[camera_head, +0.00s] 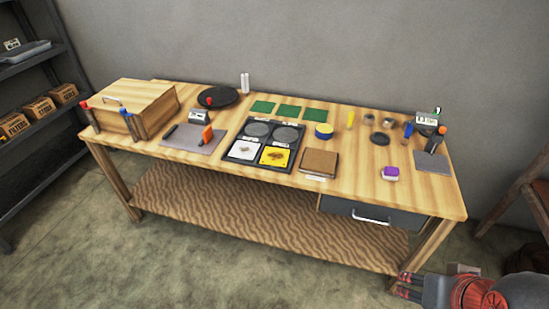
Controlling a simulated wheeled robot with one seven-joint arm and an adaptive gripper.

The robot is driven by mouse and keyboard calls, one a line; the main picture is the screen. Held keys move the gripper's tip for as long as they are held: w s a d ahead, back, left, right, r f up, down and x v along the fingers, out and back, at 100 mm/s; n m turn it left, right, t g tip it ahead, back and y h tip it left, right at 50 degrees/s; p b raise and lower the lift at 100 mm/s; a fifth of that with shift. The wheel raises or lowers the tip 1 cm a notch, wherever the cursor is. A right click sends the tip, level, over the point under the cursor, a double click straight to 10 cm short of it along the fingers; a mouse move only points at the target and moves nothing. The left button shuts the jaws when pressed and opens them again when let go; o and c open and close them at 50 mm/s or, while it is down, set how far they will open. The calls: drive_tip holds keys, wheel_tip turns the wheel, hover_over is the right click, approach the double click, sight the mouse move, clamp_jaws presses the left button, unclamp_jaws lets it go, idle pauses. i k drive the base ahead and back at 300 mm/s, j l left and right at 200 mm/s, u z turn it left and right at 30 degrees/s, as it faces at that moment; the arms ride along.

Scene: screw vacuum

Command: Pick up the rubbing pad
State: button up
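A small purple block with a white base (390,173) lies on the right part of the wooden workbench (430,190), near its front edge. It may be the rubbing pad, but the view is too small to be sure. A blue and yellow round piece (324,131) and three flat green sheets (288,111) lie further left and back. My gripper (404,286) shows at the bottom right, low in front of the bench's right leg and apart from everything on top. Its fingers are too small to tell whether they are open.
A black tray (227,153), a brown book-like block (318,162) and a grey mat (190,139) fill the middle and left. A wooden box (125,104) stands far left. Tools and a display device (427,120) crowd the right end. The bench top around the purple block is mostly clear.

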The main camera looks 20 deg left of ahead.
sight(389, 173)
drive_tip(key=z, duration=2.1)
drive_tip(key=u, duration=2)
drive_tip(key=i+l+z, duration=0.1)
drive_tip(key=i, duration=0.45)
drive_tip(key=i+l+z, duration=0.1)
drive_tip(key=i+l, duration=0.15)
drive_tip(key=i, duration=0.3)
drive_tip(key=i+l+z, duration=0.15)
drive_tip(key=i, duration=0.45)
